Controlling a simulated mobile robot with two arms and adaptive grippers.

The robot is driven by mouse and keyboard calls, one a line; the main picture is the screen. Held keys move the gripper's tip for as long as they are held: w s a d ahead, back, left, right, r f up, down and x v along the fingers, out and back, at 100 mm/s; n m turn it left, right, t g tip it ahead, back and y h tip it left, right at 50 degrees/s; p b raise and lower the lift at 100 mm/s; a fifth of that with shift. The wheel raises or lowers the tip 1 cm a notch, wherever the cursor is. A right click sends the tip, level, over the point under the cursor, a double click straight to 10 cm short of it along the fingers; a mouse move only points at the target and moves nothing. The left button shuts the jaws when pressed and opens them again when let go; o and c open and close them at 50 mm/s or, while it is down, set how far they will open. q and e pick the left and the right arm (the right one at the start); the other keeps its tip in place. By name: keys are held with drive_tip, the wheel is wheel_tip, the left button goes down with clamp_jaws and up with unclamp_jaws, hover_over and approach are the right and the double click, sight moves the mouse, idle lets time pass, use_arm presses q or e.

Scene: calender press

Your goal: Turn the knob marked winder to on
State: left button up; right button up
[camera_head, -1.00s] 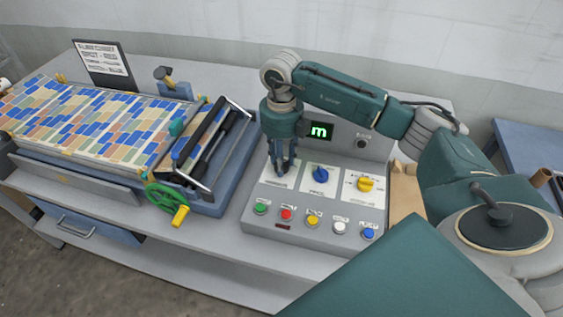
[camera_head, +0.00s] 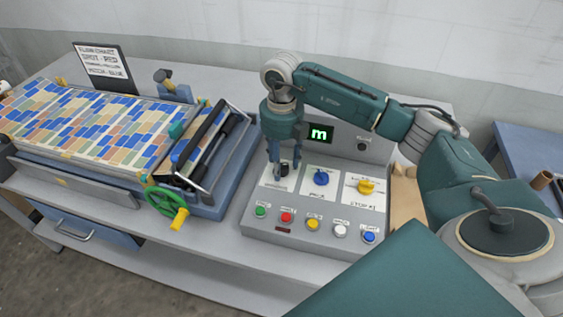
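The grey control panel (camera_head: 255,220) carries three knobs on white plates: a black one (camera_head: 284,169) at left, a blue one (camera_head: 321,178) in the middle and a yellow one (camera_head: 366,187) at right. The plate labels are too blurred to tell which is winder. My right gripper (camera_head: 284,158) points down at the black knob. Its fingers stand apart, around or just above the knob; I cannot tell whether they touch it. The fingers partly hide the knob and its plate. My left gripper is not in view.
Coloured buttons (camera_head: 313,224) line the panel's front, close below the knobs. A small screen (camera_head: 320,133) with a green "m" stands behind. A press with a patterned sheet (camera_head: 90,120) and a green handwheel (camera_head: 166,200) is at left. A blue table (camera_head: 530,150) is at far right.

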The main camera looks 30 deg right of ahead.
sight(282, 164)
wheel_tip(282, 164, up, 12)
idle(0.7)
drive_tip(key=shift+f, duration=0.1)
